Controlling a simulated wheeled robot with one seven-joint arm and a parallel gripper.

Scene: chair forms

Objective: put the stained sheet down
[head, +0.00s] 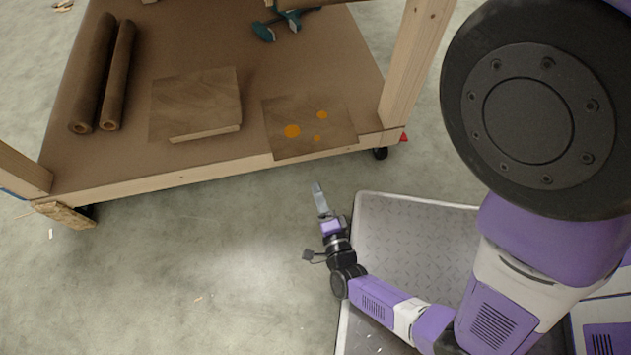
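A plain brown sheet or stack (196,103) with a pale front edge lies left of the stained sheet. Two brown rolls (106,75) lie at the cart's left. A teal tool (284,23) is at the back. Wooden posts (413,65) rise at the cart's corners.

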